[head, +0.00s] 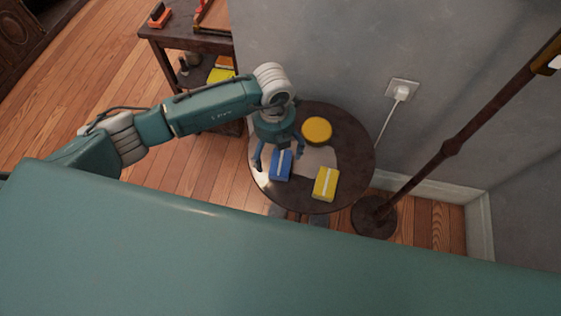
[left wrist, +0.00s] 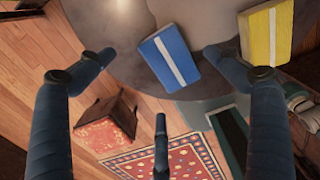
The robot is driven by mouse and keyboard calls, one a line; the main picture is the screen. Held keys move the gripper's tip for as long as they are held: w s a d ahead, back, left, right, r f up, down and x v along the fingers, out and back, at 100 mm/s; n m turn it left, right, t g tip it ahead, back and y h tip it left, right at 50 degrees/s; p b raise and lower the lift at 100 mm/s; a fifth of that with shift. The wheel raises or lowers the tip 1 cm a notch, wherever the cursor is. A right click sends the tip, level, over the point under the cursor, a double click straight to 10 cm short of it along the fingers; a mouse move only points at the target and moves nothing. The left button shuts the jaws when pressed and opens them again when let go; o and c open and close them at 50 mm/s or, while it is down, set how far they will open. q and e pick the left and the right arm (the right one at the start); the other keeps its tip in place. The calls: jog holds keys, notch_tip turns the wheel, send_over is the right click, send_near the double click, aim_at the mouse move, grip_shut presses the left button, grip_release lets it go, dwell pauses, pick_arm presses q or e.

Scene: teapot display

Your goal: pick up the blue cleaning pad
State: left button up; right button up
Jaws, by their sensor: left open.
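The blue cleaning pad (head: 281,166) has a white stripe and lies on a round dark table (head: 354,158). It also shows at the top of the left wrist view (left wrist: 171,57), close to the table's edge. My left gripper (head: 277,160) is over the pad in the head view. Its fingers are spread open and empty. In the left wrist view the pad lies ahead, between the two upper fingertips of the gripper (left wrist: 157,62). Whether any finger touches the pad cannot be told. My right gripper is in neither view.
A yellow pad with a white stripe (head: 326,184) lies right of the blue one. A round yellow thing (head: 317,130) sits behind them. A dark lamp pole (head: 448,147) stands right of the table. A wooden shelf (head: 187,38) stands at the back left.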

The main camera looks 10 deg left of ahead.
aim_at(276, 161)
pick_arm(q)
jog(key=f, duration=0.2)
jog(key=f+p, duration=0.1)
jog(key=f, duration=0.2)
jog(key=shift+s+d+f, duration=0.15)
jog(key=shift+s+d, duration=0.05)
jog(key=c, duration=1.2)
